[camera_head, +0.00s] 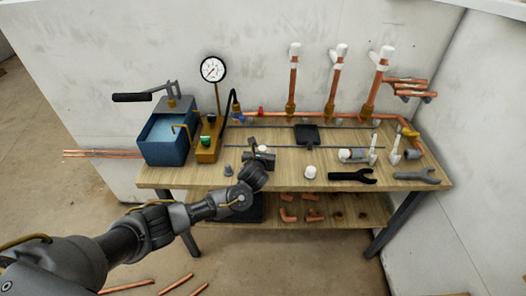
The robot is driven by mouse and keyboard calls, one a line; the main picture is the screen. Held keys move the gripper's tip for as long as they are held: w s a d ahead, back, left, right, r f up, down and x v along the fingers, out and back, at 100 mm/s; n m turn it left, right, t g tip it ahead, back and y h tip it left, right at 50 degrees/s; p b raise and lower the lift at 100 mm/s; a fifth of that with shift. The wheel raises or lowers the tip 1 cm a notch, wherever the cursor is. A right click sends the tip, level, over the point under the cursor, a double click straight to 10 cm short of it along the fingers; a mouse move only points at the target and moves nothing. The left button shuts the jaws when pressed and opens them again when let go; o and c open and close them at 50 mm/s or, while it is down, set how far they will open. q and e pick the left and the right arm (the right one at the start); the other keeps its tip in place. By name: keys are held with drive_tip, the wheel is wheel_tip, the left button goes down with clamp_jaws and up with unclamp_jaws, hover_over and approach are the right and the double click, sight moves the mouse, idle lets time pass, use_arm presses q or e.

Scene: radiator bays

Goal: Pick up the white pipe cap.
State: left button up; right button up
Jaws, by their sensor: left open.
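A small white pipe cap (310,172) stands on the wooden workbench (205,177) near its front edge, right of the middle. My left arm reaches in from the lower left. My left gripper (262,155) is over the front middle of the bench, to the left of the cap and apart from it. It is open; its fingers are small and partly hidden by the wrist, and I see nothing held. My right gripper is not in view.
A blue tank (165,138) and a gauge (213,69) stand left. Copper risers with white tops (336,85) line the back. Copper elbows (289,215) lie on the lower shelf.

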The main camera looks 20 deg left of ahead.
use_arm(q)
drive_tip(key=c, duration=1)
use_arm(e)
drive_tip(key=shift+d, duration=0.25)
use_arm(q)
drive_tip(key=shift+c, duration=0.2)
